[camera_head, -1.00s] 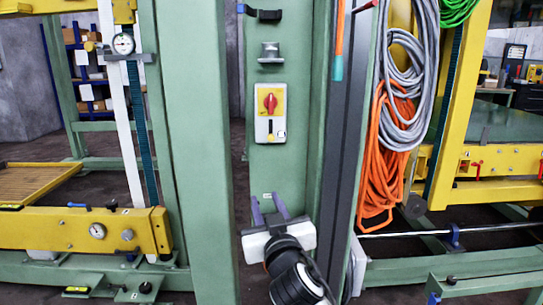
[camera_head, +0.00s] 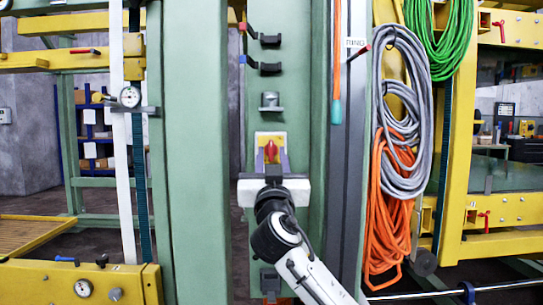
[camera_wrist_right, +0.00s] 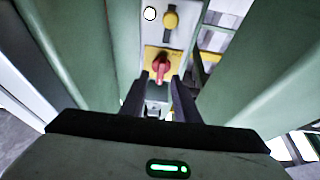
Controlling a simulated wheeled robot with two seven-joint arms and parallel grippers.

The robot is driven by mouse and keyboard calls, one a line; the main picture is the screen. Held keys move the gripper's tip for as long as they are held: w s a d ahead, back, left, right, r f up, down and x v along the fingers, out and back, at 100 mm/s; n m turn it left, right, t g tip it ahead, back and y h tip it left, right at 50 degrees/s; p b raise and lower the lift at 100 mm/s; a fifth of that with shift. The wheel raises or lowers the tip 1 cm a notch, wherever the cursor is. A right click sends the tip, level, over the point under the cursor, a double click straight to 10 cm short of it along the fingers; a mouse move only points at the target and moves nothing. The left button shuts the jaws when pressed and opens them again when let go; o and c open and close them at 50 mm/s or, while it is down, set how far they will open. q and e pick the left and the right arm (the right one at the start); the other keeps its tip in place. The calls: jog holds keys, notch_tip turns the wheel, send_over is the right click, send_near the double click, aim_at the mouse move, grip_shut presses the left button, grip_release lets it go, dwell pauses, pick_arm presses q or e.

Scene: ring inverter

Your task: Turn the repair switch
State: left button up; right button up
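The repair switch is a red rotary knob (camera_head: 271,148) on a yellow plate of a small box on a green column. In the right wrist view the red knob (camera_wrist_right: 161,69) shows between the fingertips, with a gap on each side. My right gripper (camera_head: 271,160) is open, its two fingers pointing at the switch; in the right wrist view the gripper (camera_wrist_right: 159,80) has nothing between its pads that I can see held. I cannot tell whether the fingertips reach past the knob. The gripper body hides the lower box in the head view. My left gripper is not in view.
Green posts flank the switch column on both sides. Orange cable (camera_head: 388,205), grey cable (camera_head: 386,75) and green cable (camera_head: 460,40) hang at the right. A metal bracket (camera_head: 270,102) sticks out above the switch. A yellow beam with a gauge (camera_head: 83,288) is at lower left.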

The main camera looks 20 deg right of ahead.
jog(key=shift+x, duration=0.9)
jog(key=shift+c, duration=0.3)
grip_shut()
